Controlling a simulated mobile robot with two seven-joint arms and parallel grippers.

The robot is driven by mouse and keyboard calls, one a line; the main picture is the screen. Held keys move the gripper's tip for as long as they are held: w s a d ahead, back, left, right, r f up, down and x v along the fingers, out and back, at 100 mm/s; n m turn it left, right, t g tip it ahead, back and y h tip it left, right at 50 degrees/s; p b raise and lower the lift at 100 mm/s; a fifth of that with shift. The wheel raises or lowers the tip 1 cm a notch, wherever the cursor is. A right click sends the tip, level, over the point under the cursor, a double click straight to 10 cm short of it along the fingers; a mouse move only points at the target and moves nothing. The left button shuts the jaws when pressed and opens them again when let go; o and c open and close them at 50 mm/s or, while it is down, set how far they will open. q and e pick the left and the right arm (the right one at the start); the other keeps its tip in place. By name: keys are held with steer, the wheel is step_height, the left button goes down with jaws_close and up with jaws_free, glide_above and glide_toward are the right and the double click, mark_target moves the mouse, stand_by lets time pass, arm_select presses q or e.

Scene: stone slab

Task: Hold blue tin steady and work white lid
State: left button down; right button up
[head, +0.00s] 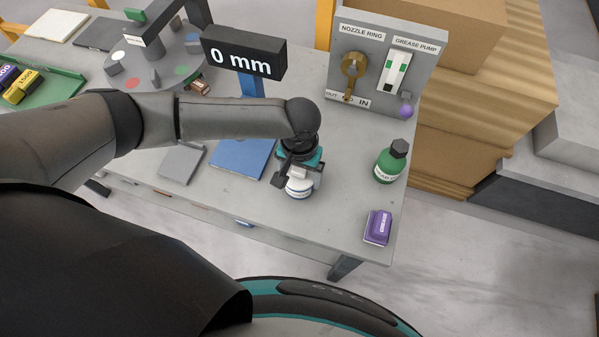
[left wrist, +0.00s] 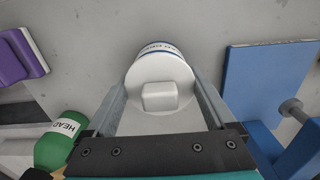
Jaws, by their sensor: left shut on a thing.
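The tin with its white lid (left wrist: 160,103) lies between the fingers of my left gripper (left wrist: 160,92) in the left wrist view. The lid is round with a square white knob, and the fingers press on its two sides. Behind the lid a strip of the tin's body (left wrist: 158,47) shows, white with a dark blue band and small print. In the head view my left gripper (head: 299,176) points down over the tin (head: 299,193), near the slab's front edge. Whether the tin touches the slab is hard to tell. My right gripper is not in view.
A blue plate (head: 240,158) with a "0 mm" display (head: 244,53) stands left of the tin. A green bottle (head: 390,161) and a purple block (head: 378,227) are to the right. A panel (head: 385,60) with levers stands behind. The slab between the tin and bottle is clear.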

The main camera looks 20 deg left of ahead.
arm_select(q)
jaws_free()
step_height(320, 180, up, 12)
steer(key=shift+r, duration=0.1)
stand_by(0.6)
